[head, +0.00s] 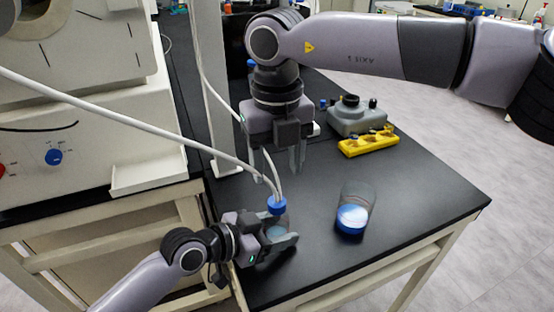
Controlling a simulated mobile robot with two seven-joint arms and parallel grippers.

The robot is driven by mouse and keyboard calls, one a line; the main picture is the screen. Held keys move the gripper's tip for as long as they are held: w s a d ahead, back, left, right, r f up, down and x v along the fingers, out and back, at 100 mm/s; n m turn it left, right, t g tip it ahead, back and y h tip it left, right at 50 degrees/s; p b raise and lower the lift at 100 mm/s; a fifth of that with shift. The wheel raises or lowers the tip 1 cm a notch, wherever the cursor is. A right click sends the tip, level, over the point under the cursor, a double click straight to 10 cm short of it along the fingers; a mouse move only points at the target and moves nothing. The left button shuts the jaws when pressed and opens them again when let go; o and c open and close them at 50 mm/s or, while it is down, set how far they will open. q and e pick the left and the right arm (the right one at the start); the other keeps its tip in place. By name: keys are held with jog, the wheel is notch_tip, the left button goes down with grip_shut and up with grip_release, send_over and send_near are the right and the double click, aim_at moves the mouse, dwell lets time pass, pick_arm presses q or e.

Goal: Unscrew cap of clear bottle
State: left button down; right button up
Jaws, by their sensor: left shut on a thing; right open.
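A clear bottle (277,230) with pale blue contents stands near the left part of the black table, with a blue cap (278,204) on top. White tubes run down to the cap. My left gripper (289,240) comes in low from the left and is shut on the bottle's body, hiding part of it. My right gripper (276,165) points down above the cap. It is open and empty, its fingertips a little above and behind the cap, apart from it as far as I can tell.
A clear container (357,194) with white and blue at its lower end is on the table to the right. A yellow rack (368,142) and a grey device (357,117) are farther back. The white machine (85,90) is at left. The table's front right is clear.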

aim_at(277, 201)
jog(key=m, duration=2.1)
jog(key=shift+m, duration=0.4)
jog(key=shift+f, duration=4.05)
grip_shut()
